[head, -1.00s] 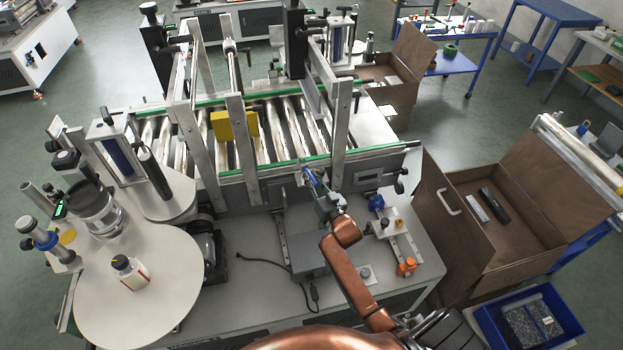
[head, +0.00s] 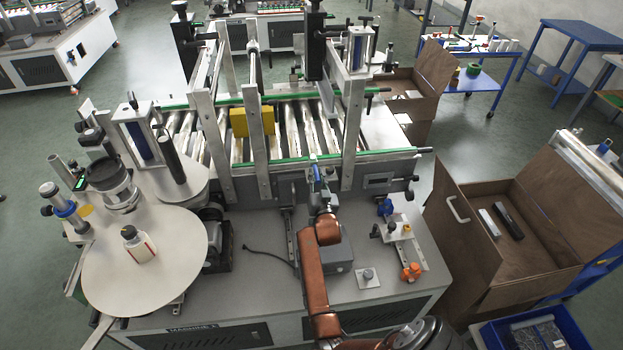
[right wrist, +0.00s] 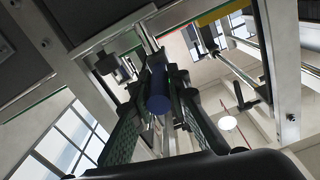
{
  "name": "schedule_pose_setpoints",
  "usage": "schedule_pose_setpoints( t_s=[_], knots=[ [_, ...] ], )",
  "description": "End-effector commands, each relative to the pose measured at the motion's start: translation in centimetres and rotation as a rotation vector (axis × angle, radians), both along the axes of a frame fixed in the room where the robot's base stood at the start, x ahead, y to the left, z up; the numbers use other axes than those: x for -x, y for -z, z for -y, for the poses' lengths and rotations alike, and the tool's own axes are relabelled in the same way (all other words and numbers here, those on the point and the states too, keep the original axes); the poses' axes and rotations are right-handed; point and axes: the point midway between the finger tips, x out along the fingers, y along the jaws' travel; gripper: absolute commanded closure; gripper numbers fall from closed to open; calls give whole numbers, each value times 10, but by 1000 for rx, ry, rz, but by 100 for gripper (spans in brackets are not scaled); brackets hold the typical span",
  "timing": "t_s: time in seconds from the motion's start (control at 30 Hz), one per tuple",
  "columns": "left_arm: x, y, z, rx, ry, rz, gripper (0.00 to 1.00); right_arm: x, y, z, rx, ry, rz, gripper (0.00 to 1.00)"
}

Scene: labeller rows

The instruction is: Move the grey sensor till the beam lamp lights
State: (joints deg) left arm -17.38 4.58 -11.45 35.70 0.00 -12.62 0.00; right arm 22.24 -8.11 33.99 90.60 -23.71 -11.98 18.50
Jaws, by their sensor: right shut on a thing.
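My right gripper (head: 317,178) is at the near side of the conveyor, just below the green front rail (head: 330,157). In the right wrist view, the green-padded fingers (right wrist: 158,108) are shut on a cylinder with a blue end (right wrist: 158,92). A small blue part also shows above the hand in the head view (head: 314,170). I cannot tell whether this cylinder belongs to the grey sensor. The grey sensor body and the beam lamp cannot be picked out clearly. My left gripper is not in view.
A yellow block (head: 252,121) stands on the conveyor rollers, left of the hand. Metal uprights (head: 352,130) frame the gripper's area. A slide with blue and orange knobs (head: 411,271) is to the right. A round white disc (head: 140,262) and a brown box (head: 480,260) flank the machine.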

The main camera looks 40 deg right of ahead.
Motion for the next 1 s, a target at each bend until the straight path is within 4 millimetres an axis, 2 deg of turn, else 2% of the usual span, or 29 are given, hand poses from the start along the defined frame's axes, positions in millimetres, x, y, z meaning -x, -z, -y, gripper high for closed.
schedule_pose_setpoints(
  t_s=[0.03,0.13,0.17,0.27,0.4,0.57,0.73,0.87,1.0],
  knots=[
    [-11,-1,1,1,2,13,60,0,-8,2,9,2,11,100],
    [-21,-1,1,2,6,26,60,-1,-8,1,10,1,11,100],
    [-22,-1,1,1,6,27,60,-1,-8,1,9,1,10,83],
    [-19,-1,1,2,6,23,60,-1,-6,0,7,-1,8,76],
    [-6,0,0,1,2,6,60,-2,-3,-3,4,-5,5,67],
    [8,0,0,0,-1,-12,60,-2,-2,-3,2,-5,2,67],
    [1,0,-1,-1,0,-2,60,-2,-5,-3,2,-5,2,67],
    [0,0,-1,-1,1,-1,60,-3,-21,-3,4,-5,3,67],
    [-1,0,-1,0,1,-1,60,-3,-49,-3,5,-6,4,67]
  ],
)
